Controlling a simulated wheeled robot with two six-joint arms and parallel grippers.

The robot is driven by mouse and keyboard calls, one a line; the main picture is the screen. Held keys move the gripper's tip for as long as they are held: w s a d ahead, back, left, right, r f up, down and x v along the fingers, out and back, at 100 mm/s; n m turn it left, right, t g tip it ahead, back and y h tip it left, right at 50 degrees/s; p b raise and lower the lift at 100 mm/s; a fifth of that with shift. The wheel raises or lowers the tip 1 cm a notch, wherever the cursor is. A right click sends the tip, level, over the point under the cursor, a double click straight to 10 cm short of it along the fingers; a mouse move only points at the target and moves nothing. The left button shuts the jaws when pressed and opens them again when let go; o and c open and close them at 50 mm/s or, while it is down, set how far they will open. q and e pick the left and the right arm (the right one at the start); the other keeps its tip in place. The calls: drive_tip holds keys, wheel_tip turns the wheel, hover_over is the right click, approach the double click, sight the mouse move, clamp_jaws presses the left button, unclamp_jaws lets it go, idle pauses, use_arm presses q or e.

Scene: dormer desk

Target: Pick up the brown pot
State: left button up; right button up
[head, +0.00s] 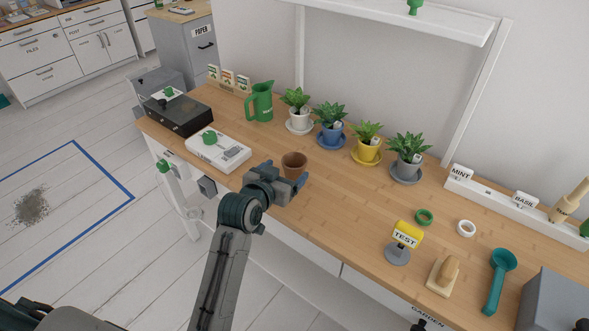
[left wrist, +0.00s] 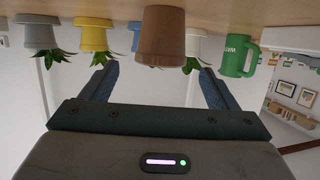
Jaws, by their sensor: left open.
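The brown pot (head: 294,164) is small and empty and stands upright on the wooden desk, in front of the potted plants. My left gripper (head: 283,178) is at the near side of the pot, low over the desk's front part. In the left wrist view, which is upside down, the brown pot (left wrist: 163,38) shows beyond and between the two spread fingers (left wrist: 158,88). The jaws are open and empty. I cannot tell exactly how far the fingertips are from the pot. My right gripper is not in view.
Plants in white (head: 299,119), blue (head: 331,134), yellow (head: 366,150) and grey (head: 407,168) pots stand behind the brown pot. A green jug (head: 260,102) and a white box (head: 218,150) are to the left. A yellow TEST sign (head: 407,235) stands right. Desk between is clear.

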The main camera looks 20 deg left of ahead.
sight(299, 156)
use_arm(q)
drive_tip(key=x, duration=0.5)
drive_tip(key=shift+w+a+r+p, duration=0.1)
drive_tip(key=shift+r+p, duration=0.2)
drive_tip(key=shift+p, duration=0.05)
drive_tip(key=c, duration=1)
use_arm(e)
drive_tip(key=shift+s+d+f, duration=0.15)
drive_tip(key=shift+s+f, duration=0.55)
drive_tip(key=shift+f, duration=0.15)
use_arm(q)
drive_tip(key=shift+r, duration=0.1)
drive_tip(key=shift+c, duration=0.2)
